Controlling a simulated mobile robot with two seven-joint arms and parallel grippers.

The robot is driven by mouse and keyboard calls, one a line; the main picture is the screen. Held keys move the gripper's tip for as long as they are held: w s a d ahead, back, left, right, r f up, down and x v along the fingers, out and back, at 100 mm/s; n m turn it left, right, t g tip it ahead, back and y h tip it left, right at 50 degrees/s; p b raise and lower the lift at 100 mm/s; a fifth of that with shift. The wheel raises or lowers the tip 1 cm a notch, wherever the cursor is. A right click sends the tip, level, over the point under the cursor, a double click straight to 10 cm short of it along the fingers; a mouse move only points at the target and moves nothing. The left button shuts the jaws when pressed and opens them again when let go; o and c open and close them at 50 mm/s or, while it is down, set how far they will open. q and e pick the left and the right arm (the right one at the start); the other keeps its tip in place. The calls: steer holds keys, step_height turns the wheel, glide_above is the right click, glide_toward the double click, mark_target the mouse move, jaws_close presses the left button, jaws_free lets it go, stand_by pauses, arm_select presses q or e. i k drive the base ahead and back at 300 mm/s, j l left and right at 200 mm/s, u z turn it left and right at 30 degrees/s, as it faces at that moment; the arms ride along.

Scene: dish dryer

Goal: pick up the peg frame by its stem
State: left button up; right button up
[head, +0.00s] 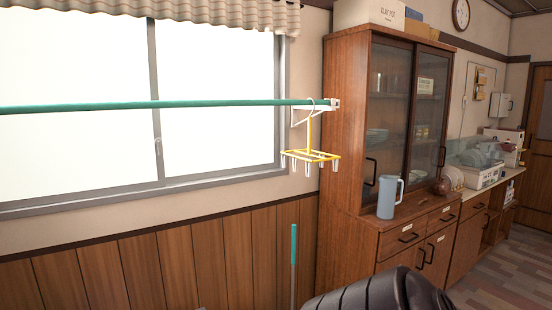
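The peg frame (322,156) is a yellow rack with several pale pegs hanging under it. Its yellow stem (308,132) rises from the middle to a hook (312,103) at the right end of a green pole (170,105). The frame hangs in front of the window's right edge, beside the cabinet, with nothing gripping it. Neither of my grippers is visible. A dark, ribbed, rounded shape at the bottom edge may be part of my own arm.
A wooden cabinet (345,130) with glass doors stands just right of the frame. A blue jug (387,197) stands on its ledge. A thin teal-topped pole (294,246) stands below the frame. A dish dryer (482,176) sits on the far right counter.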

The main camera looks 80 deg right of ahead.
mark_target(308, 164)
steer(key=z, duration=2.65)
steer(key=i+l+z, duration=0.1)
steer(key=i+z, duration=0.7)
steer(key=i+j+z, duration=0.1)
steer(key=i+z, duration=0.3)
steer(key=i+l+u, duration=0.1)
steer(key=i+u, duration=0.35)
steer(key=i+l+u, duration=0.25)
steer(key=u, duration=0.15)
